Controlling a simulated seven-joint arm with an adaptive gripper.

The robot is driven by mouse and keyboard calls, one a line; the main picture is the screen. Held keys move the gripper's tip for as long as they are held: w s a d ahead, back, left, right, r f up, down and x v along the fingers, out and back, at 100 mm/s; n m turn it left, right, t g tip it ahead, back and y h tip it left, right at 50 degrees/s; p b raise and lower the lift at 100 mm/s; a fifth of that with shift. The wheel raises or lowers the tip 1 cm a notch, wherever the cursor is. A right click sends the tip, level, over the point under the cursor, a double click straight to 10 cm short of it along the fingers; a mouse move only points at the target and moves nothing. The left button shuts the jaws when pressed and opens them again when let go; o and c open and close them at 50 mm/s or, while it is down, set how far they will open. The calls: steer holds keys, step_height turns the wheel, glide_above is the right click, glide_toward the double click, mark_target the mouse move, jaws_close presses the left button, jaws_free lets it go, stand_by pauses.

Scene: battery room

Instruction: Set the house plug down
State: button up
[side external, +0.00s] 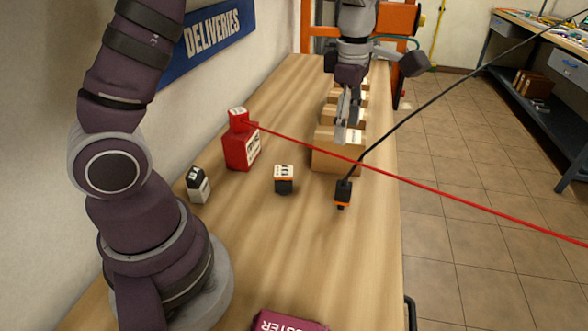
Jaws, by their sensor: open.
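A black plug with an orange tip (343,194) is on the wooden table near its right side, at the end of a black cable. I cannot read a label on it, so I cannot tell for sure that it is the house plug. A second plug-like piece with a white label (238,116) sits on top of a red block (241,149), where a red cable ends. My gripper (347,128) points down over the row of tan boxes, beyond the black plug in the picture. It is open, apart from the black plug, and nothing shows between its fingers.
Tan boxes (330,160) stand in a row along the table (245,265). A maroon box (288,322) lies at the front. The red cable crosses the table's right edge.

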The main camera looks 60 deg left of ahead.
steer(key=s+r+m+t, duration=0.2)
steer(key=s+m, duration=0.5)
steer(key=m, duration=0.5)
steer(key=s+r+m+t, duration=0.2)
steer(key=s+m, duration=0.5)
steer(key=m, duration=0.5)
steer(key=shift+d+t, duration=0.45)
steer(key=shift+t, duration=0.05)
